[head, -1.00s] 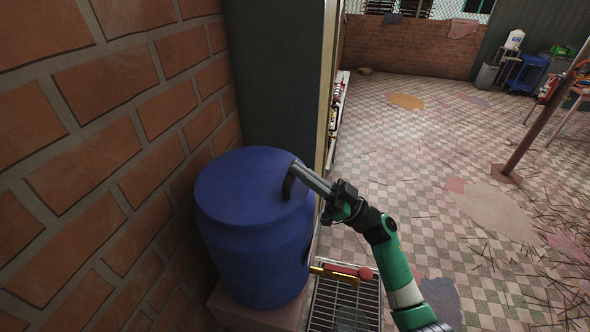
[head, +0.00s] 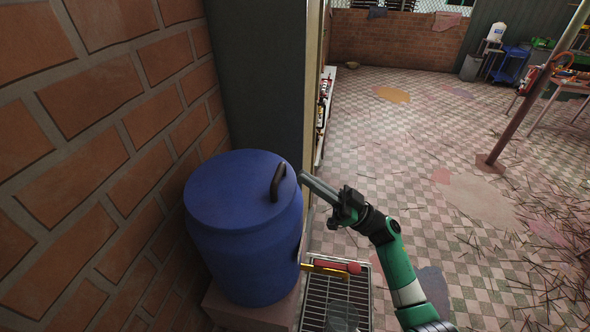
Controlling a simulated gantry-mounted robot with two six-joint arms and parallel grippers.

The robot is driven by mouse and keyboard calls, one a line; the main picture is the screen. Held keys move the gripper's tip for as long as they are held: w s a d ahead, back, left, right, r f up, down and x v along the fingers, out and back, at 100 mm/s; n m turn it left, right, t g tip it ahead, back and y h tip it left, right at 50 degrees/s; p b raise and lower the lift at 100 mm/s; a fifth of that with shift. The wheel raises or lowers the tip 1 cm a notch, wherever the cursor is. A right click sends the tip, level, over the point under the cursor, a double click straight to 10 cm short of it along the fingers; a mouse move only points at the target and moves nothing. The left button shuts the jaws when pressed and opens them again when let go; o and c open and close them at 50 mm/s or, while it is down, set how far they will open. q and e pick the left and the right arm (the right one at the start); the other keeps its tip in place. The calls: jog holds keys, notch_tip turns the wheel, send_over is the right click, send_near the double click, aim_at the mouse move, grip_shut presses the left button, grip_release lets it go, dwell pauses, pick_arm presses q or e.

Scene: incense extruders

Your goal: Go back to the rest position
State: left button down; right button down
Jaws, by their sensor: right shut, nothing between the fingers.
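My right gripper (head: 303,177) is shut and empty. Its tips are just right of the dark handle (head: 278,182) on the lid of a blue barrel (head: 245,235), apart from it. The lid lies flat on the barrel. My right arm comes in from the bottom right. My left gripper is not in view.
A brick wall (head: 110,130) and a dark green panel (head: 258,80) close in on the barrel. A brass tap with a red handle (head: 338,266) sticks out over a metal grate (head: 322,298). A pole (head: 530,95) stands right. The tiled floor (head: 420,140) between is mostly open, with scattered sticks.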

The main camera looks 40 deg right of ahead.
jog(key=v, duration=0.2)
jog(key=b+v, duration=0.1)
jog(key=v, duration=0.1)
jog(key=shift+w+a+f, duration=0.15)
jog(key=shift+w+f, duration=0.1)
jog(key=shift+f, duration=0.15)
